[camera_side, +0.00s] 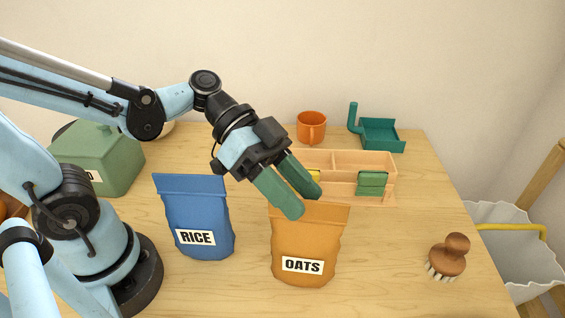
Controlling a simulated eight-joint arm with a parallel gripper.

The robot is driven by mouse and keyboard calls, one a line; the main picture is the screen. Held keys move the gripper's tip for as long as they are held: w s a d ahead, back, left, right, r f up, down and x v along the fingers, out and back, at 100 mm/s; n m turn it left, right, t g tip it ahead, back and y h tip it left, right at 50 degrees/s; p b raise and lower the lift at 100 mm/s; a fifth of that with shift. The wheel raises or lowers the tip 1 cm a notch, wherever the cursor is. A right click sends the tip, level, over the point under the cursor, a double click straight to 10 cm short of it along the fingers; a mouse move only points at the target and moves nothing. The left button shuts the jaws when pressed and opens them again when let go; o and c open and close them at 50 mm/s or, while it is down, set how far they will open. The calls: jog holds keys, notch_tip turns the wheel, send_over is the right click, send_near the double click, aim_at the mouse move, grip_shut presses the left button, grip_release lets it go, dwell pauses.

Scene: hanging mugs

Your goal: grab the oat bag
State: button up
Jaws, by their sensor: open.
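The oat bag (307,240) is orange-brown with a white OATS label and stands upright on the wooden table, right of the picture's middle. My gripper (304,204) has green fingers and points down and to the right over the bag's top edge. Its fingers are open, and the fingertips overlap the top left of the bag in this view. I cannot tell whether they touch the bag or are in front of it. Part of the bag's top edge is hidden behind the fingers.
A blue rice bag (195,220) stands left of the oat bag. Behind are a wooden organizer (362,160), an orange mug (311,127) and a teal dustpan (379,134). A green bin (95,160) is at left. A brush (449,257) lies right, with clear table between it and the oats.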

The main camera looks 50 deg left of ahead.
jog(key=shift+d, duration=0.1)
jog(key=shift+c, duration=0.2)
grip_shut()
jog(key=shift+f, duration=0.1)
dwell(1.1)
